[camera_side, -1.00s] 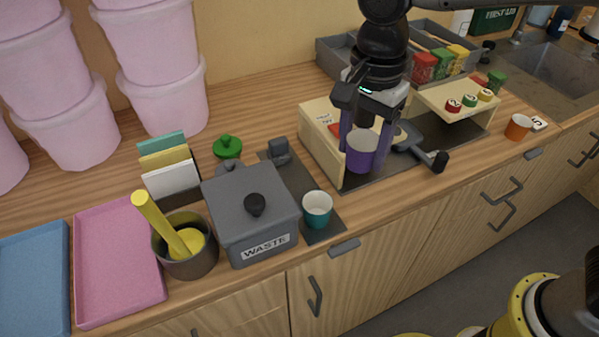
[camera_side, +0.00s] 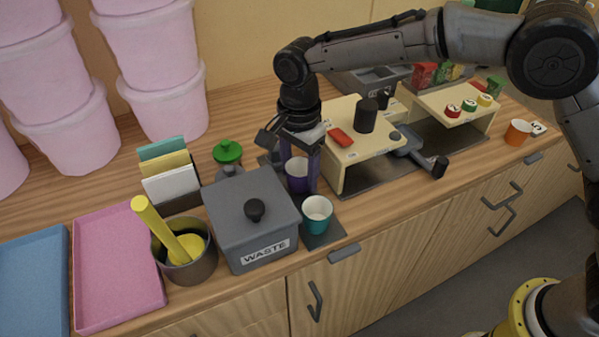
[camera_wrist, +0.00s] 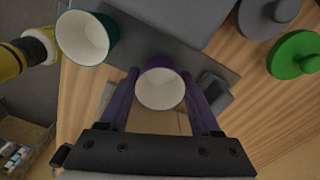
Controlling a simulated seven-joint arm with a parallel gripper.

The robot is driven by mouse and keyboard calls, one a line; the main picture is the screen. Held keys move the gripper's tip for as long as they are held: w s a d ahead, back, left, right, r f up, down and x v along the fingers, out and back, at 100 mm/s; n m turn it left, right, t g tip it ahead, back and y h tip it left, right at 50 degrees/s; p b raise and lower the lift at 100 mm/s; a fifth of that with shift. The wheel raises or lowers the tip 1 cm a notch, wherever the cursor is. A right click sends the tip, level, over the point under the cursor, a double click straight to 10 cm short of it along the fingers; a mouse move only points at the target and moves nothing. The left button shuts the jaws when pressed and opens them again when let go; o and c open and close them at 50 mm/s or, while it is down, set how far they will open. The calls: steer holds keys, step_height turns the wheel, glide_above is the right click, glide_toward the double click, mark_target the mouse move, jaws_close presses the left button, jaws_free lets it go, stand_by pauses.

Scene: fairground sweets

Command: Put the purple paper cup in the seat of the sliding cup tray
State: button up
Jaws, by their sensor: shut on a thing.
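The purple paper cup (camera_side: 297,178) is upright between the fingers of my gripper (camera_side: 302,185), which is shut on it. In the wrist view the cup (camera_wrist: 161,89) shows its pale inside, with a finger on each side. It is over the dark grey tray (camera_side: 333,234), between the teal cup (camera_side: 317,211) at the tray's front end and a grey block (camera_wrist: 214,90) at the other end. The tray also shows in the wrist view (camera_wrist: 140,48). The seat under the purple cup is hidden, and I cannot tell whether the cup's base touches the tray.
The grey waste bin (camera_side: 232,215) stands close left of the tray. A green-knobbed thing (camera_side: 228,152) is behind it. A wooden stand (camera_side: 350,150) with a black cylinder (camera_side: 366,115) and red piece (camera_side: 340,138) is close on the right. An orange cup (camera_side: 518,132) stands far right.

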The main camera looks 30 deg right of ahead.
mark_target(301, 163)
steer(key=shift+f, duration=0.4)
steer(key=shift+f, duration=0.25)
steer(key=o, duration=1.3)
steer(key=shift+r, duration=0.1)
step_height(301, 163, up, 14)
steer(key=shift+w+d, duration=0.25)
steer(key=shift+d, duration=0.05)
